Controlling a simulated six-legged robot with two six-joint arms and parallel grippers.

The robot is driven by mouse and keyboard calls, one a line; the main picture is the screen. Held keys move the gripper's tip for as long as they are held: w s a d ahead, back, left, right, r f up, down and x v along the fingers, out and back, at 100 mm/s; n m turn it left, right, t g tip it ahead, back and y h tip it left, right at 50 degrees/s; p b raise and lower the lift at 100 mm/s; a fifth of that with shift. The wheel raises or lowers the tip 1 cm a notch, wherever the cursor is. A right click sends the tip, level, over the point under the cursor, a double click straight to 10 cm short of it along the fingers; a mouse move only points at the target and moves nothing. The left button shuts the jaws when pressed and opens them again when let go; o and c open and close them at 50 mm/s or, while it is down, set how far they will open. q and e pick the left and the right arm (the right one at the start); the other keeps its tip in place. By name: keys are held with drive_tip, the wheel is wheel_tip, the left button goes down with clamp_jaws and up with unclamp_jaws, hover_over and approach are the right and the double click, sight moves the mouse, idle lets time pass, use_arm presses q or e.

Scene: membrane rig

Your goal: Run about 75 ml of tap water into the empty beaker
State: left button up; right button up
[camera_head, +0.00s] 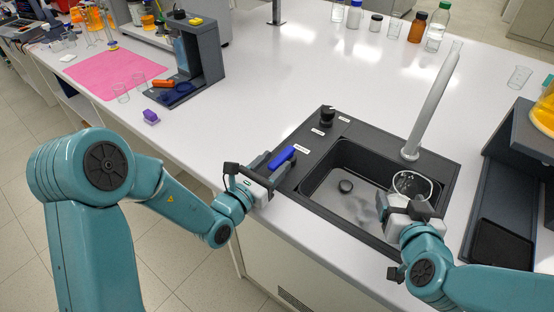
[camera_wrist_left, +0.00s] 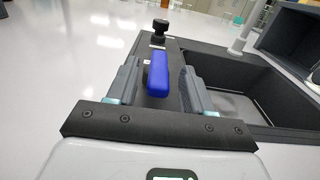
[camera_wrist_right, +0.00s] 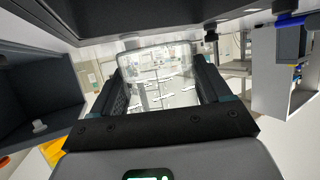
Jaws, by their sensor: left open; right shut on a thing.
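The clear beaker (camera_head: 412,184) is in my right gripper (camera_head: 410,200), over the right part of the sink (camera_head: 345,200) near the foot of the grey faucet (camera_head: 432,105). The beaker also fills the space between the fingers in the right wrist view (camera_wrist_right: 160,75). I cannot tell whether it holds water. A blue tap lever (camera_head: 282,157) sits on the dark deck left of the basin. My left gripper (camera_head: 266,172) is open at the lever. In the left wrist view the lever (camera_wrist_left: 158,75) stands between the two fingers, with gaps on both sides.
A black knob (camera_head: 327,116) stands on the deck behind the lever. Bottles (camera_head: 417,27) stand at the back. A dark stand with an orange flask (camera_head: 545,108) is at the right.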

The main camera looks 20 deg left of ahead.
use_arm(q)
drive_tip(key=v, duration=0.5)
drive_tip(key=shift+s+r, duration=0.1)
drive_tip(key=shift+s, duration=0.15)
use_arm(e)
drive_tip(key=shift+r, duration=0.1)
